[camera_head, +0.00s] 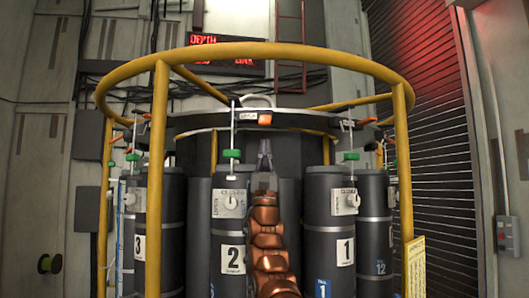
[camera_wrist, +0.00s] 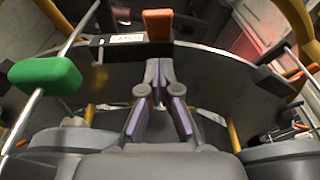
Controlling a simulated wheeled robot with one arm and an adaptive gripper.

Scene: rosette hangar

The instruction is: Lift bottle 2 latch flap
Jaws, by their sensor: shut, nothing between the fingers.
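Bottle 2 (camera_head: 228,240) is a dark cylinder with a white "2" label, standing left of my arm inside the yellow-framed rack. An orange flap (camera_head: 265,118), which I take for the bottle 2 latch flap, sits on the rim of the round top plate, beside a small white label. My gripper (camera_head: 265,142) is shut and empty, pointing up just below the flap. In the wrist view its fingertips (camera_wrist: 158,66) are close together beneath the flap; I cannot tell whether they touch.
A thin vertical rod with a green block (camera_head: 232,154) stands left of my gripper; the block is large in the wrist view (camera_wrist: 45,75). Bottle 1 (camera_head: 330,225) is to the right and bottle 3 (camera_head: 160,215) to the left. The yellow ring frame (camera_head: 160,130) surrounds the rack.

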